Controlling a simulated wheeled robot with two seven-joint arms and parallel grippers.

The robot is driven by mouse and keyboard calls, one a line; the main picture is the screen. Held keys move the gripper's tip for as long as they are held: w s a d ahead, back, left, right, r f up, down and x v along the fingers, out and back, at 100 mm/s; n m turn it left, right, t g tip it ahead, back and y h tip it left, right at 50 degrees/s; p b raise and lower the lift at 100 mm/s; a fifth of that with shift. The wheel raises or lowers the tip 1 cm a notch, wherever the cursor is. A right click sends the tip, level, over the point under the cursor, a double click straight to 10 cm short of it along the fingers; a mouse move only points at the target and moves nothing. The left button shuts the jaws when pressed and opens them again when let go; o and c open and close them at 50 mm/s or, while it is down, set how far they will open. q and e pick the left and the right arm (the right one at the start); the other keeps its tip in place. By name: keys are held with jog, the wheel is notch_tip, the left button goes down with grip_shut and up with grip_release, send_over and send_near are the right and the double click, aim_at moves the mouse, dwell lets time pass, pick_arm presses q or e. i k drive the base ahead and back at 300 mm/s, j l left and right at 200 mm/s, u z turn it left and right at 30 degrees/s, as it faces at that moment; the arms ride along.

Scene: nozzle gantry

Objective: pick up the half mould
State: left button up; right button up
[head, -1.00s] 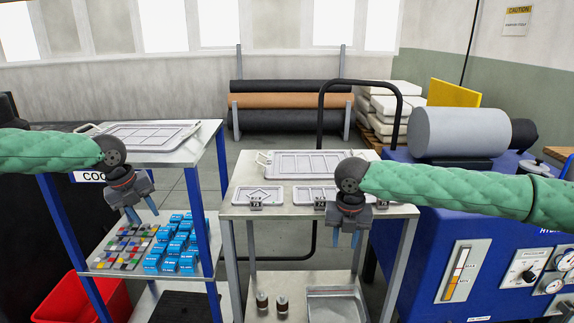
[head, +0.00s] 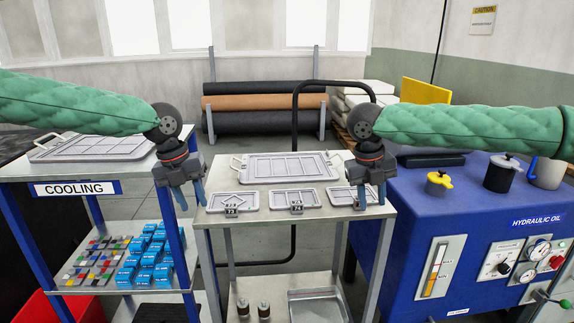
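A large grey tray-like mould plate (head: 290,167) with handles lies flat at the back of the middle table. Smaller grey mould plates lie in front of it: one tagged 73 (head: 233,203), one tagged 74 (head: 296,199) and one at the right (head: 350,196), partly hidden by my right gripper. I cannot tell which is the half mould. My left gripper (head: 190,197) points down, open and empty, left of the table beside the 73 plate. My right gripper (head: 372,196) points down, open, with its fingers over or in front of the right plate; contact is unclear.
Another large plate (head: 88,147) lies on the cooling rack (head: 150,170) at the left, with blue boxes (head: 146,256) below. The blue hydraulic machine (head: 450,220) stands close on the right. A black push handle (head: 296,110) rises behind the middle table.

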aim_at(306, 167)
jog(key=i, duration=1.4)
